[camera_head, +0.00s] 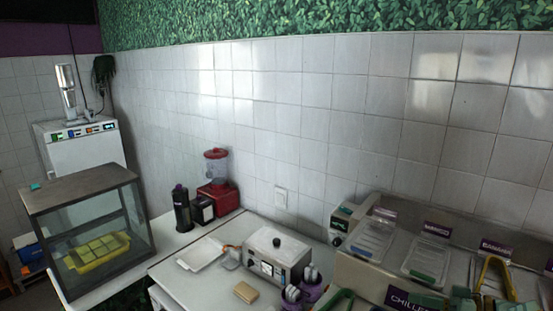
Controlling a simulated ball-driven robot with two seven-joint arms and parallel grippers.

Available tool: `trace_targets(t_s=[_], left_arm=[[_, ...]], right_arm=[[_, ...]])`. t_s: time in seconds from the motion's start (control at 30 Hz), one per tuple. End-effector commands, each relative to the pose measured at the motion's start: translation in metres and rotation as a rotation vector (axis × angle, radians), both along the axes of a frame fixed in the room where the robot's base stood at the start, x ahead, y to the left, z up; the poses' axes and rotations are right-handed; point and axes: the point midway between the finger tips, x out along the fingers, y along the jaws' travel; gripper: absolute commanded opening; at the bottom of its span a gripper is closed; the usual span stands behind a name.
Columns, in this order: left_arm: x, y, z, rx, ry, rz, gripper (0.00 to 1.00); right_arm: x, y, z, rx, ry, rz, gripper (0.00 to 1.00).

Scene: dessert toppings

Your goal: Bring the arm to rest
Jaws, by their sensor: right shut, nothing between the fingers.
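The lower edge at the right is crowded and dark, so small parts are hard to tell.
A glass case (88,222) with a yellow tray stands left; a red blender (217,178) stands behind. A metal box (278,256), a white tray (200,254) and a sponge (246,292) are on the counter. Yellow tongs (484,272) and labelled lidded bins (427,256) are at right.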

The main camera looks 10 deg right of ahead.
Motion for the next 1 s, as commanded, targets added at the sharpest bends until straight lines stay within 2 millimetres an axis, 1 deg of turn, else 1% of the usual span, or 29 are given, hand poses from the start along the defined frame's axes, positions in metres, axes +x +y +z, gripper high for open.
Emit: trace_targets(t_s=[0.03,0.17,0.2,0.27,0.3,0.37,0.4,0.47,0.53,0.6,0.67,0.8,0.87,1.0], left_arm=[[-0.001,0.0,0.0,0.001,0.002,0.0,0.74],[-0.006,0.0,0.0,0.001,0.009,0.0,0.74],[-0.008,0.0,0.0,0.001,0.011,0.0,0.74],[-0.009,0.001,-0.001,0.002,0.014,0.0,0.74],[-0.009,0.001,-0.001,0.002,0.014,0.0,0.74],[-0.008,0.001,-0.001,0.001,0.013,0.0,0.74],[-0.008,0.001,-0.001,0.001,0.012,0.0,0.74],[-0.007,0.001,-0.001,0.002,0.011,0.0,0.74],[-0.006,0.001,0.0,0.001,0.009,0.0,0.74],[-0.006,0.001,0.0,0.001,0.009,0.0,0.74],[-0.006,0.001,0.0,0.002,0.009,0.0,0.74],[-0.006,0.001,0.0,0.002,0.01,0.0,0.74],[-0.006,0.001,0.0,0.002,0.009,0.0,0.74],[-0.005,0.001,0.0,0.002,0.008,0.0,0.74]], right_arm=[[0.0,0.017,-0.013,-0.026,-0.023,-0.006,0.0],[0.0,0.061,-0.045,-0.144,-0.099,-0.046,0.0],[0.0,0.077,-0.054,-0.192,-0.126,-0.063,0.0],[-0.002,0.103,-0.067,-0.277,-0.164,-0.098,0.0],[-0.005,0.12,-0.074,-0.345,-0.189,-0.126,0.0],[-0.01,0.145,-0.082,-0.468,-0.214,-0.175,0.0],[-0.016,0.158,-0.085,-0.56,-0.22,-0.208,0.0],[-0.025,0.172,-0.086,-0.699,-0.211,-0.252,0.0],[-0.039,0.178,-0.083,-0.856,-0.176,-0.288,0.0],[-0.053,0.178,-0.079,-0.992,-0.125,-0.304,0.0],[-0.066,0.176,-0.076,-1.092,-0.075,-0.308,0.0],[-0.098,0.165,-0.068,-1.279,0.05,-0.285,0.0],[-0.112,0.16,-0.064,-1.346,0.107,-0.265,0.0],[-0.147,0.147,-0.055,-1.48,0.245,-0.201,0.0]])
